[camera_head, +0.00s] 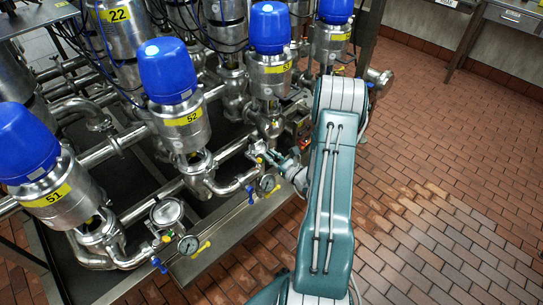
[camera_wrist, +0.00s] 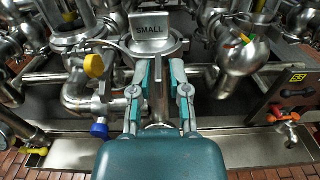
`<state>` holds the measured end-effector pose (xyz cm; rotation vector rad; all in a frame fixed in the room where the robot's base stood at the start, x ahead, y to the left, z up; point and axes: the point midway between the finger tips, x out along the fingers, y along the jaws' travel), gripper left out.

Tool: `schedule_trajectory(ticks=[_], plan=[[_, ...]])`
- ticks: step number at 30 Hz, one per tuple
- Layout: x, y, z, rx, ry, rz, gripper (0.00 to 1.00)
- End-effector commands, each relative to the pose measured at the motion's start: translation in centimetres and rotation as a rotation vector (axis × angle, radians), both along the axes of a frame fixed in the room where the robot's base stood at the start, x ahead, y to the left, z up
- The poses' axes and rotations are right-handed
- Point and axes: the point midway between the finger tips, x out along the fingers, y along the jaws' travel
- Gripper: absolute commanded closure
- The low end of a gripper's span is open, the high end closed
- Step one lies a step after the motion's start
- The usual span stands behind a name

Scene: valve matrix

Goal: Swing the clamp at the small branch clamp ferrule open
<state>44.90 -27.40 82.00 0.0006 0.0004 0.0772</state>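A steel plate marked "SMALL" (camera_wrist: 150,26) stands upright on a round steel flange, the small branch ferrule (camera_wrist: 168,45), in the wrist view. My gripper (camera_wrist: 161,66) is just in front of and below this flange. Its two teal and grey fingers are apart, one on each side of a steel stub (camera_wrist: 158,98). I cannot tell whether the fingertips touch the flange. The clamp itself is not clearly distinguishable there. In the head view my gripper (camera_head: 264,154) reaches left from my teal arm to the pipework below valve 53 (camera_head: 271,70); the plate's lettering cannot be read there.
A yellow knob (camera_wrist: 94,66) and a blue knob (camera_wrist: 99,130) are left of my gripper. A steel elbow (camera_wrist: 240,62) is on the right. Valve 52 (camera_head: 180,119) and a gauge (camera_head: 267,183) stand left of my arm. The brick floor (camera_head: 440,170) on the right is clear.

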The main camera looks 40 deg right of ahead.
Motion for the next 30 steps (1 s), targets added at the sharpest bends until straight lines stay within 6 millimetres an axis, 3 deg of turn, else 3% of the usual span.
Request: schedule_trajectory(ticks=[4,6,19,30], plan=[[0.0,0.0,0.0,0.0,0.0,0.0,0.77],[0.0,0.0,0.0,0.0,0.0,0.0,1.0],[-0.1,-0.1,0.0,-0.001,0.0,0.02,1.0],[-0.4,-1.0,-0.1,-0.002,0.001,0.151,1.0]])
